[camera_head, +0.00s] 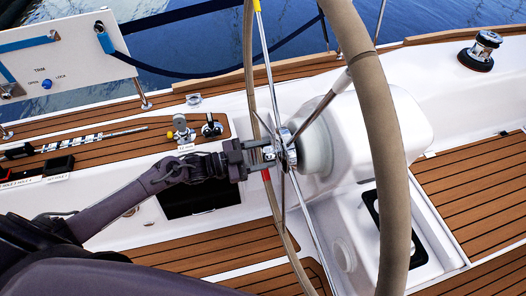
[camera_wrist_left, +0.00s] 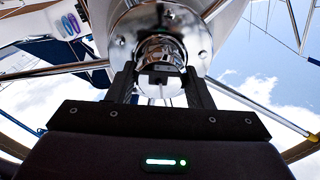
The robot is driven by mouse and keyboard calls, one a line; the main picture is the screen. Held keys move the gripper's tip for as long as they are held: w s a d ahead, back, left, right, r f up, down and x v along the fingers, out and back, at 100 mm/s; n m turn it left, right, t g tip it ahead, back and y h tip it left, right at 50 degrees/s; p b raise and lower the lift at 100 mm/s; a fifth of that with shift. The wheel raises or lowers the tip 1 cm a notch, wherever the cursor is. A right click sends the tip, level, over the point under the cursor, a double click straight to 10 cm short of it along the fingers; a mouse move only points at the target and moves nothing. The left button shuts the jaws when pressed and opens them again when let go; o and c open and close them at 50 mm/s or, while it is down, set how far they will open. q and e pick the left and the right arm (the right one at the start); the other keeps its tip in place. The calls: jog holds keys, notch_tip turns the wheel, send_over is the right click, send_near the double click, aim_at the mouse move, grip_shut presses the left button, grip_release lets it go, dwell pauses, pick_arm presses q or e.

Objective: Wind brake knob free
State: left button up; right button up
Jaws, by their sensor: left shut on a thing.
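The steering wheel (camera_head: 375,120) has a leather-wrapped rim and shiny spokes that meet at a chrome hub (camera_head: 291,157). My left gripper (camera_head: 268,153) reaches in from the left to the middle of the wheel. It is shut on the brake knob (camera_wrist_left: 160,50), a shiny round metal piece at the hub's centre. In the left wrist view the two fingers (camera_wrist_left: 160,88) stand on either side of the knob. In the head view the fingers mostly hide the knob. My right gripper is not in view.
A white pedestal (camera_head: 395,120) stands behind the hub. The near wheel rim crosses in front on the right. A white TRIM panel (camera_head: 65,65) is at the upper left, and a winch (camera_head: 480,50) at the upper right. Teak deck (camera_head: 475,190) lies clear at the right.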

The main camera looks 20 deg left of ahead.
pick_arm(q)
jog(key=shift+f+n, duration=0.1)
jog(key=shift+n, duration=0.5)
jog(key=o, duration=1)
jog(key=shift+a, duration=0.15)
jog(key=v, duration=0.7)
jog(key=shift+s+a, duration=0.2)
jog(key=shift+s, duration=0.05)
